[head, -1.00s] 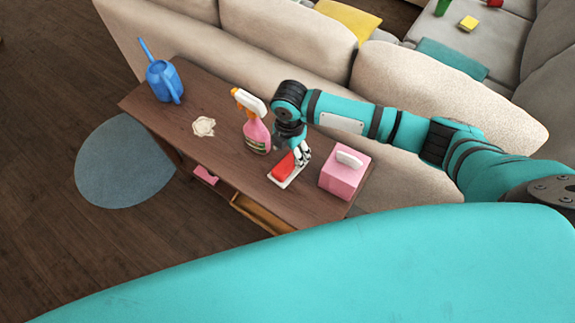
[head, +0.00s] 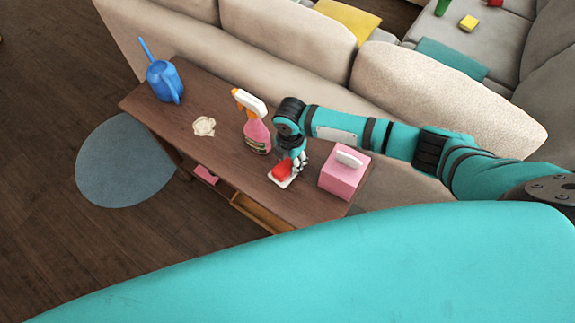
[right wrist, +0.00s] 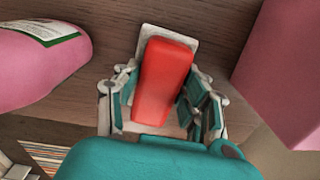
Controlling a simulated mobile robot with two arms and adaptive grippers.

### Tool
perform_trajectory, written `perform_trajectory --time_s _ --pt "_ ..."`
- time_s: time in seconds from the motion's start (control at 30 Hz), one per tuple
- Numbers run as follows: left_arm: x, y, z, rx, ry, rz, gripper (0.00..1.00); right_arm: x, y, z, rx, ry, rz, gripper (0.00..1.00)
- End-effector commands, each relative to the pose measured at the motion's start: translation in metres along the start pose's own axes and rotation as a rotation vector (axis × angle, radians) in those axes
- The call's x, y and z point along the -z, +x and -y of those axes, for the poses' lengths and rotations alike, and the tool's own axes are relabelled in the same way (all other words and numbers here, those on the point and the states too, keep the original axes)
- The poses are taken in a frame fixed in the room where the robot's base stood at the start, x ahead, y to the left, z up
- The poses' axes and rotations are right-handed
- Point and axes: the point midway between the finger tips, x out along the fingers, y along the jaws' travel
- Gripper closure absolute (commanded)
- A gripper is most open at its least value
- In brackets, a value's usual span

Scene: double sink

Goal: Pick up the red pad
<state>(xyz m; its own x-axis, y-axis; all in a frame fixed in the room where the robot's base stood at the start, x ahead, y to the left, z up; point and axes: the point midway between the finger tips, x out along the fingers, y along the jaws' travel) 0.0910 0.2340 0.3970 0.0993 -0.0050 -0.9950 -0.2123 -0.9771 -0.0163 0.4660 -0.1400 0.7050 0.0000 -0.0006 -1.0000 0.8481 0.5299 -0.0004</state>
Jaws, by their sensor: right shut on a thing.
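The red pad (head: 281,173) lies at a white plate-like holder (head: 288,184) on the wooden console table. My right gripper (head: 293,166) is down at the pad from above and shut on it. In the right wrist view the red pad (right wrist: 166,72) sits between the two fingers, and the far end of the white holder (right wrist: 170,34) shows beyond it. I cannot tell whether the pad is clear of the holder. My left gripper is not in view.
A pink spray bottle (head: 256,134) stands just left of the gripper, and a pink tissue box (head: 341,181) just right. A crumpled cream cloth (head: 204,127) and a blue watering can (head: 163,82) are further left. A beige sofa (head: 285,38) runs along behind the table (head: 228,160).

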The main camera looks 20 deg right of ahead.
Motion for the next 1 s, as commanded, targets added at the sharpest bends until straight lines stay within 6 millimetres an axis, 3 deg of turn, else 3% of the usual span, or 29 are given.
perform_trajectory --time_s 0.07,0.43,0.7,1.0 --pt "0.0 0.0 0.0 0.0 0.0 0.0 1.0 0.0 0.0 0.0 0.0 0.0 0.0 0.85" --pt "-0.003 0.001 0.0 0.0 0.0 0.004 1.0 0.0 -0.006 -0.001 -0.001 0.0 0.0 0.86" --pt "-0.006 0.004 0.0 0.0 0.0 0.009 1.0 -0.001 -0.037 -0.001 -0.005 -0.001 0.0 0.86" --pt "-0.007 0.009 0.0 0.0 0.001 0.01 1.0 0.064 -0.041 0.034 0.0 -0.006 -0.004 0.86"
